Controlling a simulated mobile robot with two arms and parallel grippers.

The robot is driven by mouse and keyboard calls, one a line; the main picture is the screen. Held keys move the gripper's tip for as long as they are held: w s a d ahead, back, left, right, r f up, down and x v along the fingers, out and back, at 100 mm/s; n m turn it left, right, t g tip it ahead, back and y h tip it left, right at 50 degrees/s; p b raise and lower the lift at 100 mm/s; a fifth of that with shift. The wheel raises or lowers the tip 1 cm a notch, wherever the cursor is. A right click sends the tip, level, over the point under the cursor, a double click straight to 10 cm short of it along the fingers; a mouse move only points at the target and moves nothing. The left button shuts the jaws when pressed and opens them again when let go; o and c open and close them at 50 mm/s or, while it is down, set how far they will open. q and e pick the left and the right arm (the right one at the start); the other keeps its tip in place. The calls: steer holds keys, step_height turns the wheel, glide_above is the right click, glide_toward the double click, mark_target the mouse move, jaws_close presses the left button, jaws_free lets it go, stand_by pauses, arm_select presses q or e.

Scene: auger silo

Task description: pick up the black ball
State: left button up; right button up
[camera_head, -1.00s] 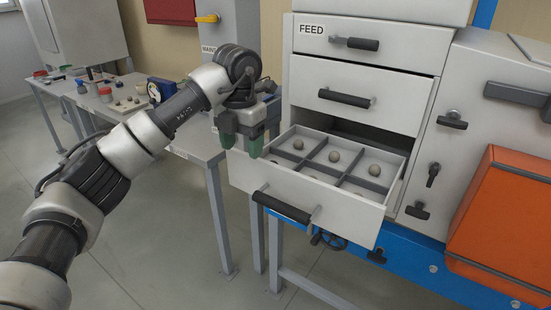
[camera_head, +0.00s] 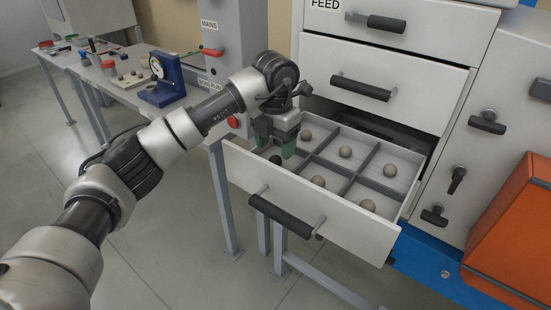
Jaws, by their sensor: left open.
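The black ball (camera_head: 275,159) lies in the front left compartment of the open drawer (camera_head: 310,208). It is small and dark, and partly hidden by the gripper. My left gripper (camera_head: 276,146) points down over that compartment, with its green fingers apart. The fingertips look close to the ball, one on its left and one on its right. I cannot tell whether they touch it or how high they are above it. Nothing is held. My right gripper is not in view.
Grey dividers (camera_head: 337,177) split the drawer; other compartments hold beige balls, one of them (camera_head: 318,181) just right of the gripper. A closed drawer (camera_head: 385,92) is above. A blue dial gauge stand (camera_head: 165,85) is on the table at left.

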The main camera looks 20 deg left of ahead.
mark_target(276, 156)
arm_select(q)
step_height(276, 156, down, 4)
steer(key=shift+w+r+p, duration=0.15)
steer(key=shift+p, duration=0.55)
steer(key=shift+a+f, duration=0.1)
steer(key=shift+f, duration=0.25)
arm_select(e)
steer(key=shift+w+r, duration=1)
arm_select(q)
steer(key=c, duration=1)
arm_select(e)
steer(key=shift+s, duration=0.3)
